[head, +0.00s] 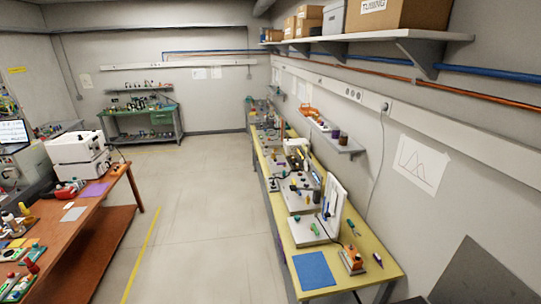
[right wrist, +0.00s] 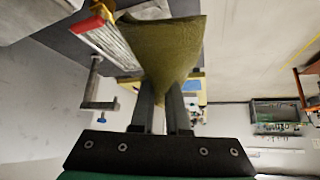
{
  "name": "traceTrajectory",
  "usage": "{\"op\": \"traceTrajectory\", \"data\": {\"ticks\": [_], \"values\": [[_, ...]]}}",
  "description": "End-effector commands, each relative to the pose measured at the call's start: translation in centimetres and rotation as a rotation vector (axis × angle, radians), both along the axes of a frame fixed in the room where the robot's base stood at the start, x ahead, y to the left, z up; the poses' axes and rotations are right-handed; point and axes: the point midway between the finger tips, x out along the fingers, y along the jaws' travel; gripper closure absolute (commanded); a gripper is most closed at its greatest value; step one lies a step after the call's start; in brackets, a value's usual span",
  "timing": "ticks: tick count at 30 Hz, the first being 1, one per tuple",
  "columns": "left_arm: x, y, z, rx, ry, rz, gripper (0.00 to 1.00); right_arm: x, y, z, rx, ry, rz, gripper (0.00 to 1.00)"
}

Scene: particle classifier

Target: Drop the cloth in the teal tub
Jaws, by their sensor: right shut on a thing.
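In the right wrist view my right gripper (right wrist: 165,102) is shut on an olive-green cloth (right wrist: 165,50). The cloth spreads out beyond the fingertips and hides part of what lies behind it. Neither gripper shows in the head view, and my left gripper is in neither view. I cannot make out a teal tub for certain in either view.
In the head view a yellow-topped bench (head: 310,235) with a blue mat (head: 314,270) and equipment runs along the right wall. A brown table (head: 110,190) stands at left. A green bench (head: 140,125) is at the back. The floor (head: 195,215) between is clear.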

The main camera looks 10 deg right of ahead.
Motion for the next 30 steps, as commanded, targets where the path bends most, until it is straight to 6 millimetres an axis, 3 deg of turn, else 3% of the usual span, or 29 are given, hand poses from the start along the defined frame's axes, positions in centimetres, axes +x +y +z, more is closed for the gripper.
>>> {"op": "traceTrajectory", "data": {"ticks": [8, 21, 22, 24, 30], "values": [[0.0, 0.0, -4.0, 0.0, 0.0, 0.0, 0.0, 0.0, 0.0, -4.0, 0.0, 0.0, 0.0, 1.0], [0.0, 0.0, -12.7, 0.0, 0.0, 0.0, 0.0, -0.1, -0.1, -12.8, 0.0, 0.0, -0.002, 1.0], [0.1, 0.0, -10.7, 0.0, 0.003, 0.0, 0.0, 0.0, -0.1, -10.6, 0.0, -0.002, -0.002, 1.0], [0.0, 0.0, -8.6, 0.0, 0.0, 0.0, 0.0, 0.0, -0.1, -8.6, -0.001, -0.001, -0.001, 1.0], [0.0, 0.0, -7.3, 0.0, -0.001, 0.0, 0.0, -0.1, -0.1, -7.4, 0.0, 0.0, -0.002, 1.0]]}}
